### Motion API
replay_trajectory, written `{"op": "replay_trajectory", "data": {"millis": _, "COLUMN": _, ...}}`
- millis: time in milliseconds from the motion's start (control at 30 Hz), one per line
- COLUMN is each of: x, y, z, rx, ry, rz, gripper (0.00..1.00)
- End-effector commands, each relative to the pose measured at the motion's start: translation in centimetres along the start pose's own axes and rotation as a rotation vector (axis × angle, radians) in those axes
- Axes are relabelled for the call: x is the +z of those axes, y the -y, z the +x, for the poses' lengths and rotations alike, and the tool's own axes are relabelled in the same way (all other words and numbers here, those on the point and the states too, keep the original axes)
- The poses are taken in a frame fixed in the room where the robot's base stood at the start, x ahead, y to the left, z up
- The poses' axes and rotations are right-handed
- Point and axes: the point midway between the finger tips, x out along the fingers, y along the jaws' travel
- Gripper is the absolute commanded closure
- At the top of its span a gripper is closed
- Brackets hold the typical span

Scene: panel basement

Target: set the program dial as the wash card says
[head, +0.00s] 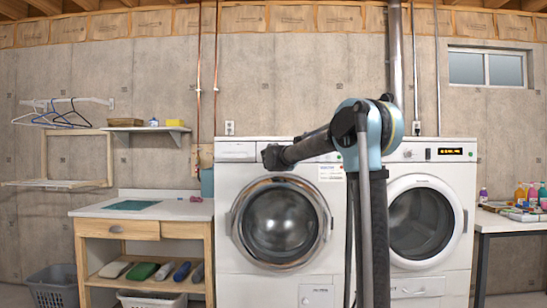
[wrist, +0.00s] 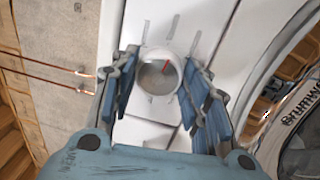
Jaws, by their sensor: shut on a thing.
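The program dial (wrist: 156,82) is a round pale grey knob on a white panel, in the wrist view. In the head view my gripper (head: 271,157) reaches the upper front of the left washing machine (head: 230,270) and hides the dial. A small white card with a blue heading (head: 331,172) is on that machine's front, partly beside my arm; its writing is too small to read.
A second white machine (head: 455,270) with a lit orange display stands at right, partly behind my arm. A wooden workbench (head: 90,229) stands left, with a laundry basket (head: 54,285) on the floor. A table (head: 512,223) with bottles is at far right.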

Motion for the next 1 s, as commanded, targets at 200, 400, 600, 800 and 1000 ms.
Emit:
{"op": "replay_trajectory", "data": {"millis": 200, "x": 0.11, "y": 0.32, "z": -0.08, "rx": -0.004, "ry": 0.019, "rz": 0.205, "gripper": 0.81}}
{"op": "replay_trajectory", "data": {"millis": 400, "x": -0.02, "y": 0.36, "z": -0.08, "rx": -0.007, "ry": 0.032, "rz": 0.373, "gripper": 0.81}}
{"op": "replay_trajectory", "data": {"millis": 600, "x": -0.13, "y": 0.38, "z": -0.09, "rx": -0.01, "ry": 0.041, "rz": 0.504, "gripper": 0.81}}
{"op": "replay_trajectory", "data": {"millis": 800, "x": -0.19, "y": 0.37, "z": -0.08, "rx": -0.011, "ry": 0.047, "rz": 0.585, "gripper": 0.81}}
{"op": "replay_trajectory", "data": {"millis": 1000, "x": -0.23, "y": 0.35, "z": -0.07, "rx": -0.012, "ry": 0.05, "rz": 0.623, "gripper": 0.81}}
